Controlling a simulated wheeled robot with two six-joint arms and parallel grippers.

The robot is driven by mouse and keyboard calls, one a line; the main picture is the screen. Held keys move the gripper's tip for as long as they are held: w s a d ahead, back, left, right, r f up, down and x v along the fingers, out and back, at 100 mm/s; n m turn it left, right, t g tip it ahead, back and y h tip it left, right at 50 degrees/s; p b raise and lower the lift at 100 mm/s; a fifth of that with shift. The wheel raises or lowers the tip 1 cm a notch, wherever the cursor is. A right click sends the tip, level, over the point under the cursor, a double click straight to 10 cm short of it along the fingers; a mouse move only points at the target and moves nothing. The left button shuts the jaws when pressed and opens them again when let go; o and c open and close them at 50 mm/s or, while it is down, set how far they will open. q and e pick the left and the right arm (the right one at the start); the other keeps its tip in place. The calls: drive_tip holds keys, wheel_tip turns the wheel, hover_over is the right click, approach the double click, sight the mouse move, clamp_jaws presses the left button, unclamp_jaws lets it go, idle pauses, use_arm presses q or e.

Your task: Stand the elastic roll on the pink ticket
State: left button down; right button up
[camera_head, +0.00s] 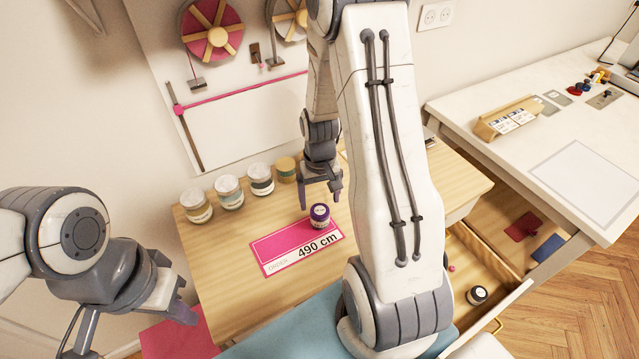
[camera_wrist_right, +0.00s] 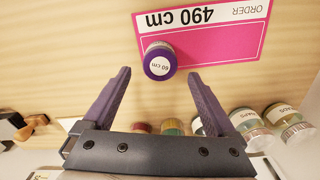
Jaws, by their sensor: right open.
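The elastic roll (camera_head: 320,216) is a small cylinder with a purple top, standing upright at the far right end of the pink ticket (camera_head: 282,245). In the right wrist view the roll (camera_wrist_right: 158,62) shows a "60 cm" label, and its base overlaps the edge of the ticket (camera_wrist_right: 212,45). I cannot tell whether the whole base is on the pink. My right gripper (camera_head: 321,202) is open and empty, just behind the roll; in its wrist view the fingertips (camera_wrist_right: 159,74) flank the roll, apart from it. My left gripper (camera_head: 178,290) hangs at the lower left, away from the ticket; its finger gap is unclear.
Several jars (camera_head: 229,192) stand along the back of the wooden table (camera_head: 220,262). An open drawer (camera_head: 490,262) at right holds a dark-lidded roll (camera_head: 477,294). A white table (camera_head: 490,108) stands at right. The wood left of the ticket is clear.

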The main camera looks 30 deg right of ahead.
sight(319, 210)
wheel_tip(319, 210, up, 7)
drive_tip(key=s+a+r+n, duration=0.2)
drive_tip(key=a+r, duration=0.1)
drive_tip(key=a, duration=0.4)
drive_tip(key=s+a+r+n, duration=0.2)
drive_tip(key=a+n, duration=0.1)
drive_tip(key=a, duration=0.4)
drive_tip(key=s+a+r+n, duration=0.2)
drive_tip(key=s+a+n, duration=0.1)
drive_tip(key=s+a, duration=0.2)
drive_tip(key=s+a+r+n+y, duration=0.1)
drive_tip(key=s+a+r+n, duration=0.1)
drive_tip(key=s+a, duration=0.3)
drive_tip(key=s, duration=0.3)
drive_tip(key=shift+s+n+b, duration=0.3)
drive_tip(key=shift+s+n, duration=0.05)
drive_tip(key=shift+n, duration=0.05)
drive_tip(key=shift+r, duration=0.1)
